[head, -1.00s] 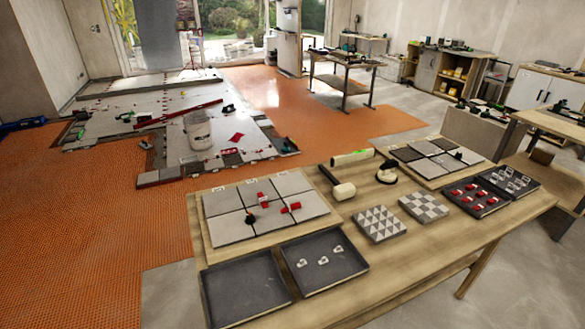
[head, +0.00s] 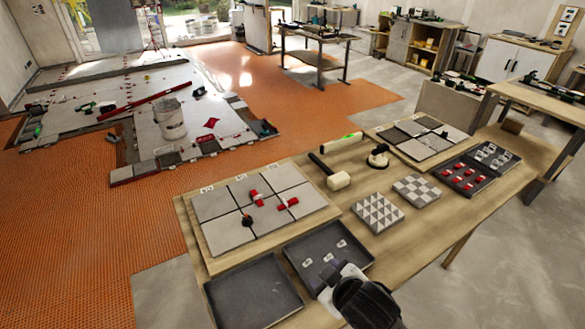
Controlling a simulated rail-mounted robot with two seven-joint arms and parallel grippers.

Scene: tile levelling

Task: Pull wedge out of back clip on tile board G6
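A tile board (head: 209,255) with grey tiles in two rows lies on the left part of the workbench; its small white labels are too small to read. A red wedge (head: 256,197) sits at the seam in the back row. Another red wedge (head: 288,204) lies to its right, near the middle seam. A small dark piece (head: 247,221) stands on the seam further forward. My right gripper (head: 327,277) is over the front tray, apart from the board and the wedges; its finger gap is not clear. My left gripper is out of view.
An empty dark tray (head: 250,298) and a tray with small white clips (head: 318,241) lie in front of the board. A mallet (head: 338,180), a suction cup (head: 378,157), patterned tiles (head: 377,212), a second tile board (head: 425,137) and trays of red and white pieces (head: 465,178) lie to the right.

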